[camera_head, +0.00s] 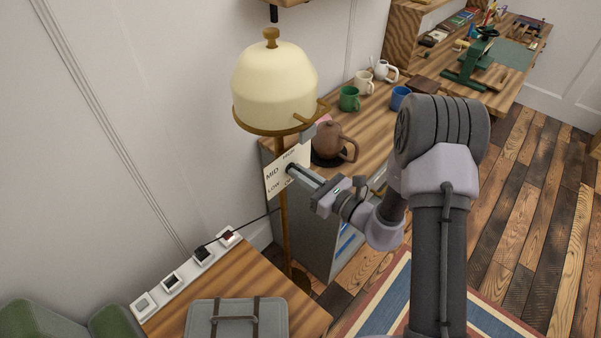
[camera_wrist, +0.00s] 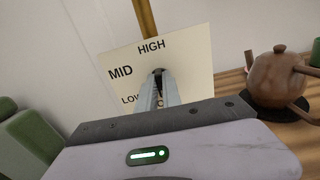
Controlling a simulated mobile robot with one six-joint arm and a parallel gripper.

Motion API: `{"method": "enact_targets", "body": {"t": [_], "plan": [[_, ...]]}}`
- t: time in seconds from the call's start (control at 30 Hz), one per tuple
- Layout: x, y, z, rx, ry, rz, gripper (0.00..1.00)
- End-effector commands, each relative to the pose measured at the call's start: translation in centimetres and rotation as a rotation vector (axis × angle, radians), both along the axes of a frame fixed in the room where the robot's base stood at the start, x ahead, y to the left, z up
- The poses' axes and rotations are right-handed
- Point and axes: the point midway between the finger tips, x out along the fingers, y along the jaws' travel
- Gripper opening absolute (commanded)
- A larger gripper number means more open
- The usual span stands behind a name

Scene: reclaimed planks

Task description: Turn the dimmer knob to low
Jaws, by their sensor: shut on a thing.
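The dimmer plate (camera_head: 277,178) is a cream card on the stem of the floor lamp (camera_head: 275,85), with the words HIGH, MID, LOW and a partly hidden fourth label. In the wrist view the plate (camera_wrist: 187,65) faces me, HIGH at the top, MID at the left, LOW at lower left. The dark dimmer knob (camera_wrist: 158,71) sits at its middle, mostly hidden by my fingers. My gripper (camera_head: 292,170) reaches in from the right, its fingers shut on the knob. Which label the knob points to cannot be told.
A brown teapot (camera_head: 334,141) stands on a dark round mat close right of the plate. Several mugs, including a green mug (camera_head: 349,98), stand behind it. A grey case (camera_head: 237,318) lies on the low wooden table in front, beside a row of sockets (camera_head: 188,268).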

Motion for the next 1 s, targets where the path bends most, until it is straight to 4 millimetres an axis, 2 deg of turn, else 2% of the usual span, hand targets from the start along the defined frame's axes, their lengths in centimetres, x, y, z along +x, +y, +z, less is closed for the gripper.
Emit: {"method": "enact_targets", "body": {"t": [1.0], "plan": [[0.09, -0.18, -0.01, 0.578, 0.586, 0.001, 0.0]]}}
